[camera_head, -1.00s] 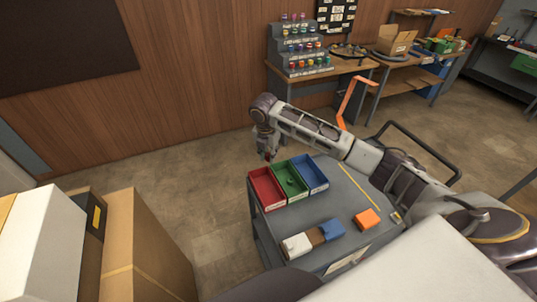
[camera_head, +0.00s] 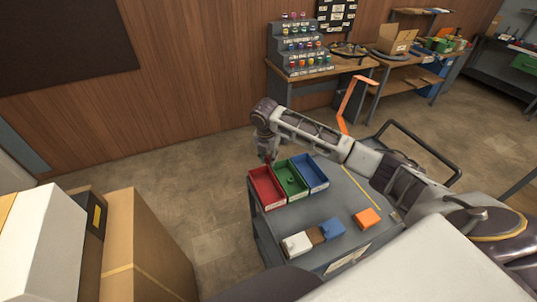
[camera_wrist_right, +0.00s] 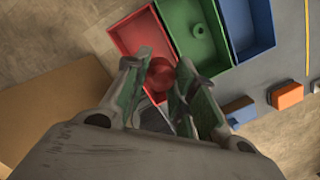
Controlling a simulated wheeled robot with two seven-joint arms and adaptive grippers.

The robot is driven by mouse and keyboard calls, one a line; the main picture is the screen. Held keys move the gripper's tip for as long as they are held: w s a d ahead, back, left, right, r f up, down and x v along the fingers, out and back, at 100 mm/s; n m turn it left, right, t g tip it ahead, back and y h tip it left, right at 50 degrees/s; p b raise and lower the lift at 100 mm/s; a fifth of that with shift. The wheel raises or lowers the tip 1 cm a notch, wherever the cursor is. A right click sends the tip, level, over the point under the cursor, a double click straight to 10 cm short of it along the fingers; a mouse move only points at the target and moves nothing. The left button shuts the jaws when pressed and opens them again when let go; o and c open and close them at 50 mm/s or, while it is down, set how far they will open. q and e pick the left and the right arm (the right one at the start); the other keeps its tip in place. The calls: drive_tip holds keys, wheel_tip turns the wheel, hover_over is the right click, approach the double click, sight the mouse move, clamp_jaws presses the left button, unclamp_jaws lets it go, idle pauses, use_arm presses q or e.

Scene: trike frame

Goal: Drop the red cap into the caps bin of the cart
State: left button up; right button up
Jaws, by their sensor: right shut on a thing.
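My right gripper (camera_head: 267,158) reaches in over the far left end of the grey cart (camera_head: 340,203). In the right wrist view, its fingers (camera_wrist_right: 162,86) are shut on the red cap (camera_wrist_right: 160,75). The cap appears against the edge of the red bin (camera_wrist_right: 133,34); its height above the bin is hard to tell. The red bin (camera_head: 266,188), green bin (camera_head: 290,178) and blue bin (camera_head: 311,173) stand side by side on the cart. A round green piece (camera_wrist_right: 200,30) lies in the green bin. Bin labels are unreadable. My left gripper is out of view.
White (camera_head: 296,244), brown, blue (camera_head: 332,229) and orange (camera_head: 366,218) blocks sit on the near part of the cart. Cardboard boxes (camera_head: 147,245) stand at left. A workbench with a stepped cap rack (camera_head: 300,48) is at the back.

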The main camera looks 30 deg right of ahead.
sight(268, 163)
drive_tip(key=shift+f, duration=1.95)
drive_tip(key=o, duration=0.8)
drive_tip(key=shift+s+a+r, duration=0.2)
drive_tip(key=shift+r, duration=1.8)
drive_tip(key=shift+s+a+r, duration=0.2)
drive_tip(key=shift+a+r, duration=0.05)
drive_tip(key=shift+r, duration=1.7)
drive_tip(key=shift+s+a+r, duration=0.2)
drive_tip(key=shift+r, duration=1.8)
drive_tip(key=shift+a+f, duration=0.1)
